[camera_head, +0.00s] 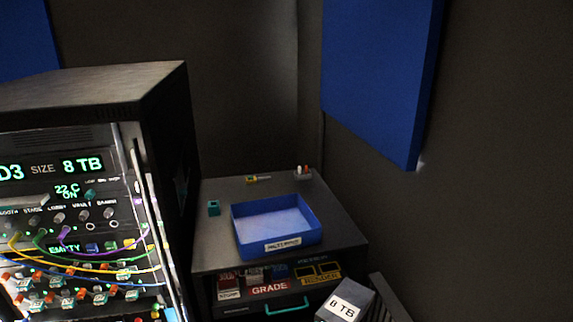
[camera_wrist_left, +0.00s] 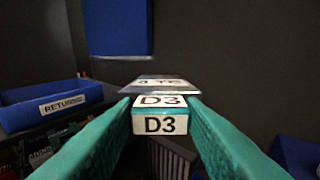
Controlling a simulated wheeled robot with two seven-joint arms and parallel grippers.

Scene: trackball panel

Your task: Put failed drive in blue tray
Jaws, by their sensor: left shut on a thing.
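A drive (camera_wrist_left: 161,124) with "D3" labels on its white and teal front is held between the two teal fingers of my left gripper (camera_wrist_left: 160,108), which is shut on it. In the head view a dark drive with a white "8 TB" label (camera_head: 345,304) shows at the bottom edge, in front and to the right of the tray. The gripper itself is not visible there. The blue tray (camera_head: 243,240) sits on top of a dark cabinet and looks empty. The tray also shows at the left of the left wrist view (camera_wrist_left: 50,108). My right gripper is not in view.
The cabinet top (camera_head: 338,228) also carries a small teal block (camera_head: 213,208), a yellow-handled tool (camera_head: 251,180) and a small holder (camera_head: 303,173). A rack (camera_head: 150,85) with cables and a "D3 SIZE 8 TB" display stands at the left. A blue wall panel (camera_head: 375,80) hangs behind.

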